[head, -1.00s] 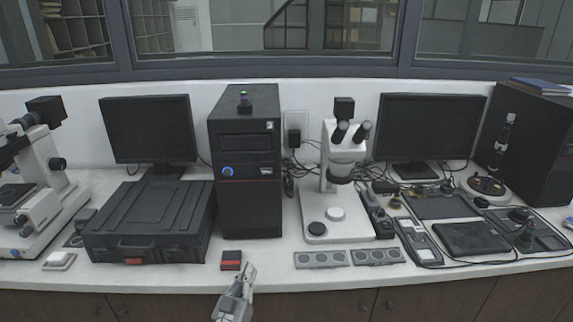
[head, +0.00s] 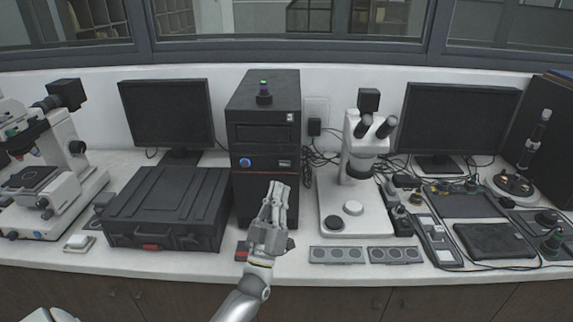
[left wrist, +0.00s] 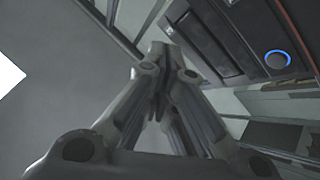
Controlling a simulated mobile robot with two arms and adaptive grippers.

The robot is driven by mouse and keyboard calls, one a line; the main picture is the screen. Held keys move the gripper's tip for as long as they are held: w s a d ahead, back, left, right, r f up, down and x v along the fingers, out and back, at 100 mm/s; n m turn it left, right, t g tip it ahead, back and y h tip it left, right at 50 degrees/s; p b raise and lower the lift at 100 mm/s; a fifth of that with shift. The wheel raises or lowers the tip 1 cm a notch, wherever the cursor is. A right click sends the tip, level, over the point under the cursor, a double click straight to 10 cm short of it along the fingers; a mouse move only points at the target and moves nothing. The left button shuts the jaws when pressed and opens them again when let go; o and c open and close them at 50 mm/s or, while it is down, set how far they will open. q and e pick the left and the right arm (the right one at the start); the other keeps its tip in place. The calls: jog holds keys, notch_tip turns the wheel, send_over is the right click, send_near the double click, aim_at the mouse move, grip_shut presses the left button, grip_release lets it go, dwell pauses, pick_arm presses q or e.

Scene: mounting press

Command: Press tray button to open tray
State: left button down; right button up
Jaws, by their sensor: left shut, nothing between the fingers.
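The black tower machine (head: 265,115) stands upright at the middle of the bench, with a dark tray front in its upper part. A round button with a blue ring (head: 245,162) is on its front, left of a small label. The button also shows in the left wrist view (left wrist: 277,60) at the upper right. My left gripper (head: 277,188) is shut and empty, pointing up in front of the tower's lower front, below and right of the button. It also shows in the left wrist view (left wrist: 160,50), apart from the button. My right gripper is not in view.
A black case (head: 168,207) lies left of the tower, with a monitor (head: 167,115) behind it. A white microscope (head: 357,170) and two grey plates stand right. A small black and red block (head: 242,250) lies beside my left gripper at the bench's front.

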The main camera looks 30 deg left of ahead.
aim_at(285, 164)
pick_arm(q)
jog(key=shift+w+a, duration=0.1)
jog(key=w+a+b, duration=0.1)
jog(key=w, duration=0.1)
jog(key=w+a+b, duration=0.2)
jog(key=w, duration=0.1)
jog(key=w+a+b, duration=0.1)
jog(key=w+b, duration=0.1)
jog(key=shift+w+a, duration=0.2)
jog(key=shift+a, duration=0.05)
dwell(1.0)
jog(key=shift+f, duration=0.1)
jog(key=shift+w+a+b, duration=0.2)
jog(key=shift+w+b, duration=0.15)
jog(key=shift+b, duration=0.1)
